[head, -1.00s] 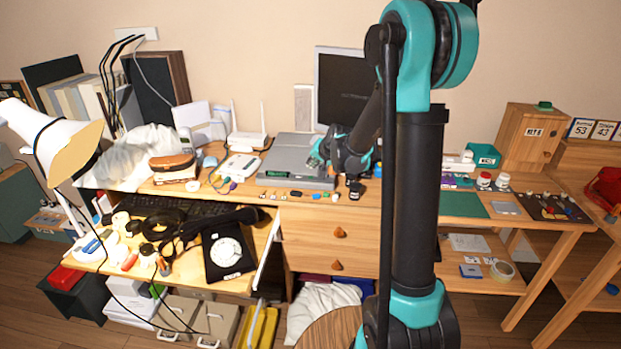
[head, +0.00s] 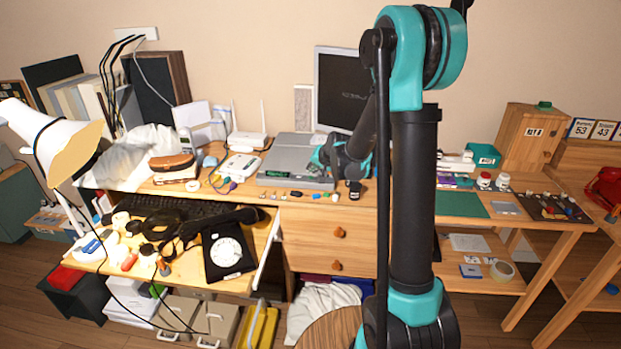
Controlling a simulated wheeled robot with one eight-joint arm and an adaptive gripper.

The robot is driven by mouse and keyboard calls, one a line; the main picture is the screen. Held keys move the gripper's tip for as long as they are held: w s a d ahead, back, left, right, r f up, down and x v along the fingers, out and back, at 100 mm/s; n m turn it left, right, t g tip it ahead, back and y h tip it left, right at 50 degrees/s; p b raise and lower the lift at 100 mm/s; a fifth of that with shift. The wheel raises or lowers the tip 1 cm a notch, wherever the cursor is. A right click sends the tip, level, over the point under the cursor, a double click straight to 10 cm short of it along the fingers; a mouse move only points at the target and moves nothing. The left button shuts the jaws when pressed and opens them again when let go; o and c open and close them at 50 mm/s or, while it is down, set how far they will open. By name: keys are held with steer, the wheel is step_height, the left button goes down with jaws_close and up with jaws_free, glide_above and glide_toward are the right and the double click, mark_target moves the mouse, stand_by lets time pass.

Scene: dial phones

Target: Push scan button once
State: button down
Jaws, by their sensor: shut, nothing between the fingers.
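A grey box-shaped device (head: 297,148) stands on the desk in front of the monitor, with a small lit green display (head: 273,173) on its front. I cannot make out a scan button or its label on it at this size. My gripper (head: 318,163) is at the right part of this device, over or close to its top front edge. It is shut and holds nothing. My wrist and gripper hide part of the device's right side. Whether the fingertips touch the device cannot be told.
Several small parts (head: 297,194) lie along the desk's front edge. The monitor (head: 340,95) stands behind my forearm. A white router (head: 248,141) and a white phone (head: 239,166) are to the left. A black dial phone (head: 228,253) sits on the lower pull-out shelf.

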mark_target(312, 178)
steer(key=shift+f, duration=0.15)
stand_by(0.7)
steer(key=shift+f, duration=0.3)
steer(key=shift+f, duration=0.35)
stand_by(0.6)
steer(key=shift+r, duration=0.8)
steer(key=shift+r, duration=2.5)
